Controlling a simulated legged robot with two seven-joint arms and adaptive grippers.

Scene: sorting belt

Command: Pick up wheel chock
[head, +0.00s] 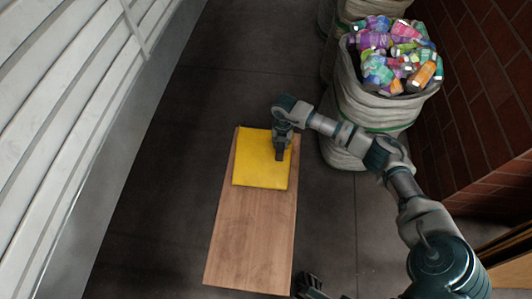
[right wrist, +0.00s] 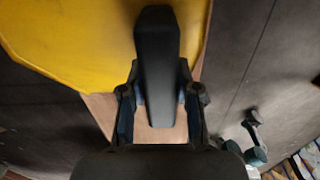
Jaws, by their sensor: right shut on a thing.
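The wheel chock (right wrist: 157,65) is a black, long, tapered block in the right wrist view. It sits between the two fingers of my right gripper (right wrist: 160,105), which is shut on it. In the head view my right gripper (head: 280,146) points down over the yellow mat (head: 262,172), and the dark chock (head: 279,155) shows small under it. I cannot tell whether the chock touches the mat. A dark part at the bottom edge of the head view looks like my left gripper (head: 310,287), but its jaws cannot be made out.
The yellow mat lies on the far end of a wooden board (head: 250,240) on the dark floor. A large sack (head: 365,110) of colourful bottles stands at the right, near a brick wall (head: 495,90). A white slatted structure (head: 60,110) runs along the left.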

